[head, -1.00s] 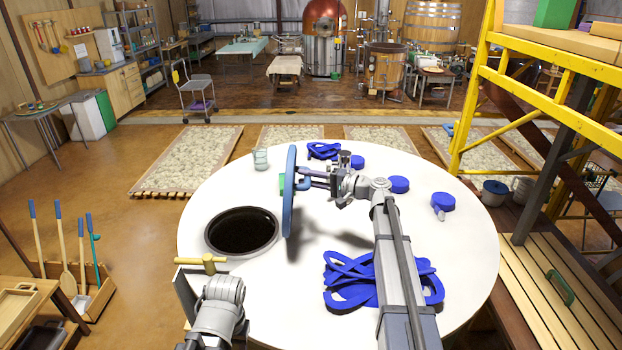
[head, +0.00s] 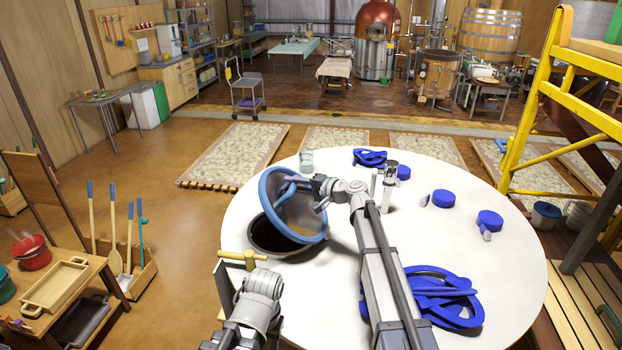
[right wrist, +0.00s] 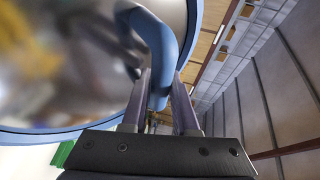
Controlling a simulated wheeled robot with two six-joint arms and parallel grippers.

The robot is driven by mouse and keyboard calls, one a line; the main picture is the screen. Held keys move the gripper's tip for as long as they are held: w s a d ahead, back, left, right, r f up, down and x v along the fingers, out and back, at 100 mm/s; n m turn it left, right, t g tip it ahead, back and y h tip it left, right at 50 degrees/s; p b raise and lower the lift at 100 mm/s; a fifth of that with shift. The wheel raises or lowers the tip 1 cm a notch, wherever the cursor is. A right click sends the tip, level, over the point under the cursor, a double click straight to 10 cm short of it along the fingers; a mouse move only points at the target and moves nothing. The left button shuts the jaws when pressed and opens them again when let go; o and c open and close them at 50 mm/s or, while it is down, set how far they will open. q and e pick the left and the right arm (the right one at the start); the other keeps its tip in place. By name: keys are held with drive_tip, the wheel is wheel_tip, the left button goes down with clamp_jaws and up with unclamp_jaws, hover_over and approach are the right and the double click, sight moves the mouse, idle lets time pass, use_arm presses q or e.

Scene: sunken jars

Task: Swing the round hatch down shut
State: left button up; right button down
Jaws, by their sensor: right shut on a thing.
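The round hatch (head: 304,220) is a grey disc with a blue rim. It leans tilted over the dark round hole (head: 270,238) in the white tabletop, partly covering it, and its lower edge is near the hole's right side. My right gripper (head: 300,184) is shut on the blue handle on the hatch's face. In the right wrist view the two fingers hold the blue handle (right wrist: 158,60) between them, with the shiny disc behind.
A brass T-handle (head: 243,258) stands at the table's left edge. A glass jar (head: 306,160), several blue caps (head: 443,198) and coiled blue straps (head: 440,298) lie on the white table (head: 490,265). A yellow frame (head: 560,90) stands at the right.

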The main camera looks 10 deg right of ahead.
sight(278, 193)
drive_tip(key=a+f+h, duration=0.1)
drive_tip(key=w+a+f+g+h, duration=0.1)
drive_tip(key=a, duration=0.1)
drive_tip(key=a+f+n+h+p, duration=0.1)
drive_tip(key=a+f, duration=0.1)
drive_tip(key=shift+w+f+g, duration=0.1)
drive_tip(key=shift+w+g, duration=0.15)
drive_tip(key=shift+g, duration=0.15)
use_arm(q)
drive_tip(key=shift+r+b, duration=0.1)
drive_tip(key=shift+b, duration=0.7)
use_arm(e)
drive_tip(key=w+a+f+n+g+h, duration=0.1)
drive_tip(key=a+f+h, duration=0.2)
drive_tip(key=f, duration=0.5)
drive_tip(key=shift+a+g+h, duration=0.35)
drive_tip(key=shift+g+h, duration=0.05)
drive_tip(key=shift+h, duration=0.3)
drive_tip(key=shift+f, duration=0.1)
drive_tip(key=c, duration=0.7)
unclamp_jaws()
use_arm(q)
drive_tip(key=shift+r, duration=0.1)
use_arm(e)
drive_tip(key=shift+s, duration=0.1)
